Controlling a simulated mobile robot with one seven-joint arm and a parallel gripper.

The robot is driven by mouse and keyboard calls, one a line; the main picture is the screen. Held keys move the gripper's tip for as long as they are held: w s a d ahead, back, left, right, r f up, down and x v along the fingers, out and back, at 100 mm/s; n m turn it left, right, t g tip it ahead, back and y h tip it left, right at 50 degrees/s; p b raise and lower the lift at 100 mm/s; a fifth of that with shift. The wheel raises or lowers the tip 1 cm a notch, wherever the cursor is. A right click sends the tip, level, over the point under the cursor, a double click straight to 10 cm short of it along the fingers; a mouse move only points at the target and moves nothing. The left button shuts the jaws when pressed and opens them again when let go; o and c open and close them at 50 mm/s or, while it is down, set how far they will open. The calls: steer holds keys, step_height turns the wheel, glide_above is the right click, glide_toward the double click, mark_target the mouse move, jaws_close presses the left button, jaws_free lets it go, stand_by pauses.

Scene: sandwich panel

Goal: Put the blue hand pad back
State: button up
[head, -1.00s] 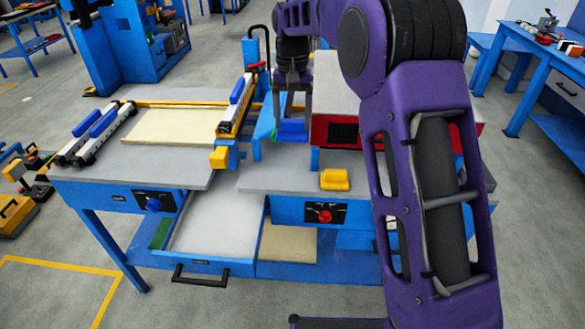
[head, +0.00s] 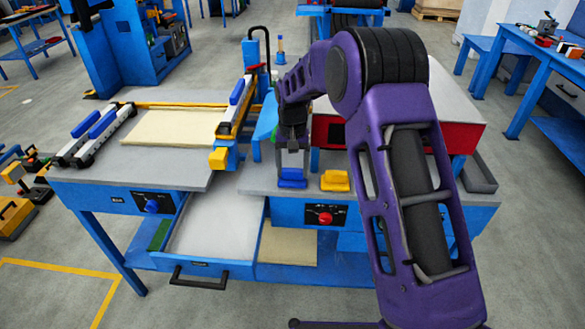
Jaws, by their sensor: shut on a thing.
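The blue hand pad (head: 292,179) is at the front part of the grey bench top, just left of a yellow hand pad (head: 335,181). My gripper (head: 292,168) points down from above and is shut on the blue pad. The pad is at or very near the bench surface; I cannot tell whether it touches. A small gap shows between the two pads. The gripper's fingers are small in this view.
An open drawer (head: 213,232) juts out below the bench. A red-fronted machine (head: 420,133) stands right of the gripper, partly behind my arm. A yellow-ended rail (head: 218,158) lies to the left. Bare bench top (head: 255,181) shows left of the blue pad.

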mark_target(292, 170)
steer(key=shift+f, duration=0.1)
steer(key=o, duration=1.4)
step_height(292, 170, up, 12)
steer(key=shift+r+p, duration=0.2)
steer(key=shift+p, duration=0.15)
